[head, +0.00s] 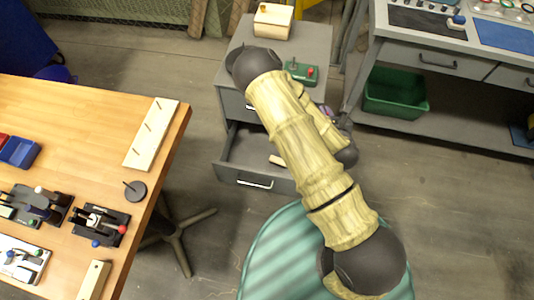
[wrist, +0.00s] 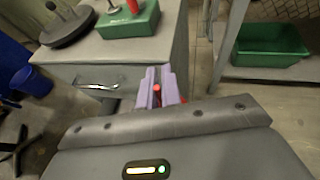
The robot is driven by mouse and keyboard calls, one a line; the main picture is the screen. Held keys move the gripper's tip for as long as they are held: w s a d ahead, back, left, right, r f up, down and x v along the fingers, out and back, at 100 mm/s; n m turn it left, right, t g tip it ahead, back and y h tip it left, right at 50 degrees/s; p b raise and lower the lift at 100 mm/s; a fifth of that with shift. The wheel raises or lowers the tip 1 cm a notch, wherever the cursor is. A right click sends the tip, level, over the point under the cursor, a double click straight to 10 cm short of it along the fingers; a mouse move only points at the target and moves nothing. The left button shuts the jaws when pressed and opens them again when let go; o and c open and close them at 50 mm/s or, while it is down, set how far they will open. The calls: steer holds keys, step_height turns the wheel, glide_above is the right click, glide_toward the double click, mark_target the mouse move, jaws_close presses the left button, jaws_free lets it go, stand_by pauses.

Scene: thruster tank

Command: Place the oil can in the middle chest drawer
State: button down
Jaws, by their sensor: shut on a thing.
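My gripper's purple fingers (wrist: 160,86) are shut on a small red thing (wrist: 158,98), in the wrist view. Most of it is hidden, so I cannot confirm that it is the oil can. In the head view my arm covers most of the gripper; a bit of purple (head: 328,112) shows to the right of the chest. The grey chest (head: 232,75) has a shut upper drawer (wrist: 98,82) and, below it, an open drawer (head: 255,181). A pale block-like thing (head: 276,160) lies in the open drawer. My gripper is beside the chest, apart from the open drawer.
A wooden box (head: 273,21) and a green box with a red knob (head: 302,72) stand on the chest. A green bin (head: 396,92) sits on the bench shelf at right. A wooden table (head: 90,100) is at left; a striped green round thing (head: 275,255) is in front.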

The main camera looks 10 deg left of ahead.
steer(key=s+a+f+n+g+y+b, duration=0.2)
steer(key=a+f+b, duration=0.5)
steer(key=f+b, duration=0.4)
steer(key=s+a+f+n+g+y+b, duration=0.2)
steer(key=a+f+n+g+y+b, duration=0.3)
steer(key=f+b, duration=0.7)
steer(key=a+n+y+b, duration=0.1)
steer(key=n+y+b, duration=0.1)
steer(key=b, duration=0.5)
steer(key=shift+a+n, duration=0.4)
steer(key=shift+n, duration=0.2)
steer(key=w+a+b, duration=0.2)
steer(key=w+a, duration=0.2)
steer(key=a, duration=0.4)
steer(key=w+a+b, duration=0.2)
steer(key=w+a, duration=0.2)
steer(key=a, duration=0.4)
step_height(320, 180, down, 8)
steer(key=b, duration=0.3)
steer(key=shift+r, duration=0.25)
steer(key=shift+f, duration=0.1)
